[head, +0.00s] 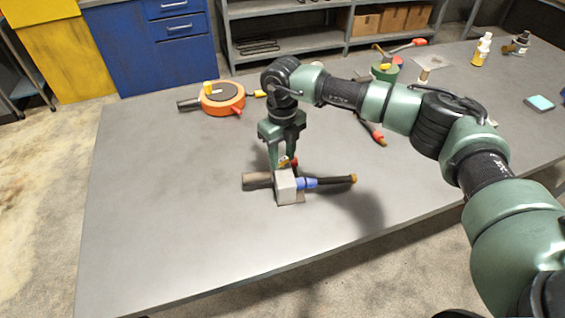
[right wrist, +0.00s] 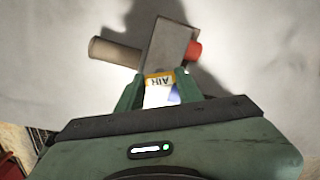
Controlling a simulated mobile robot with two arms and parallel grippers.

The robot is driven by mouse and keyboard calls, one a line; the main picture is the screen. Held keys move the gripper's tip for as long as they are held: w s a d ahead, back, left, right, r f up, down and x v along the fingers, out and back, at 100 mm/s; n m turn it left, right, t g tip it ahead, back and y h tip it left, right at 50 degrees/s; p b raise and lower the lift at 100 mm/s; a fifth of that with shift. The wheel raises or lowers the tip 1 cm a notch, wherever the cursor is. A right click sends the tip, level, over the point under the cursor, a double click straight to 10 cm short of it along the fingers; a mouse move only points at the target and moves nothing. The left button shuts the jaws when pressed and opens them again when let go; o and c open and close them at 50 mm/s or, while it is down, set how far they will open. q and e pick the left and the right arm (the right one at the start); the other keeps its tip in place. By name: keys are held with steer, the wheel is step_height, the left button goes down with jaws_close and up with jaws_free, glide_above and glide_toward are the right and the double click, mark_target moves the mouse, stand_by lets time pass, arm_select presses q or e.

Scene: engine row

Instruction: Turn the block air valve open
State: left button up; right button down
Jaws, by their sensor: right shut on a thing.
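The block air valve is a pale grey block (head: 285,186) lying near the middle of the table. A brown-grey cylinder (head: 257,180) sticks out on its left and a blue fitting (head: 307,183) with a dark, brass-tipped stem on its right. My right gripper (head: 284,160) comes down from above and is shut on the valve's tagged handle at the top of the block. In the right wrist view, a yellow and white AIR tag (right wrist: 160,85) shows between the fingers, with the block (right wrist: 166,44) beyond and a red part (right wrist: 193,50) beside it. The fingers partly hide the handle. My left gripper is out of view.
The grey table (head: 170,220) is clear around the valve, left and front. An orange round reel (head: 223,98) lies at the back left. My right arm spans the right side.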

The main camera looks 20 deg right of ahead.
steer(key=n+b, duration=0.3)
steer(key=shift+f+n, duration=0.2)
steer(key=shift+n, duration=0.1)
steer(key=n+b, duration=0.2)
steer(key=shift+n, duration=0.4)
steer(key=n+b, duration=0.2)
steer(key=n, duration=0.1)
steer(key=shift+r, duration=0.15)
steer(key=shift+r+n+b, duration=0.1)
steer(key=shift+n+b, duration=0.65)
steer(key=shift+n, duration=0.65)
steer(key=c, duration=0.9)
jaws_free()
